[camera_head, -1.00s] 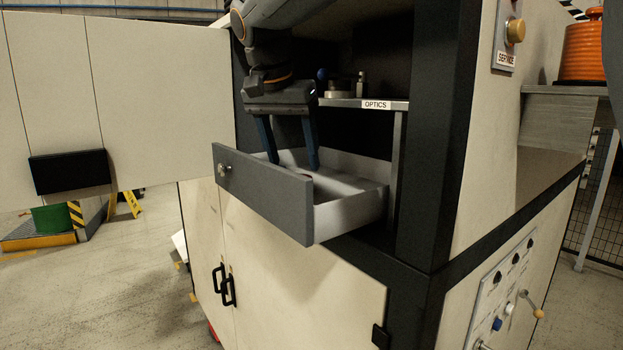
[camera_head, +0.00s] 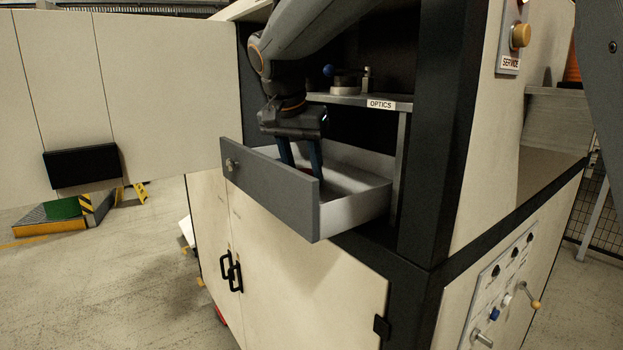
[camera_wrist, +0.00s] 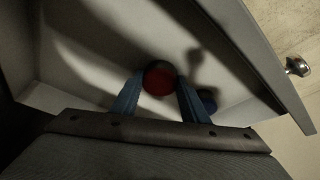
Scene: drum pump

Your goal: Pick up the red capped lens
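The red capped lens (camera_wrist: 158,81) is round and dark-sided with a red top. In the wrist view it sits between the two blue fingers of my gripper (camera_wrist: 160,84), which press close to it on both sides. I cannot tell whether the lens still touches the drawer floor.
A blue round object (camera_wrist: 207,98) lies beside the right finger in the drawer. The shelf labelled OPTICS (camera_head: 381,104) is above the drawer, with small items on it. An open cabinet door (camera_head: 130,90) is on the left. The drawer walls stand close around my gripper.

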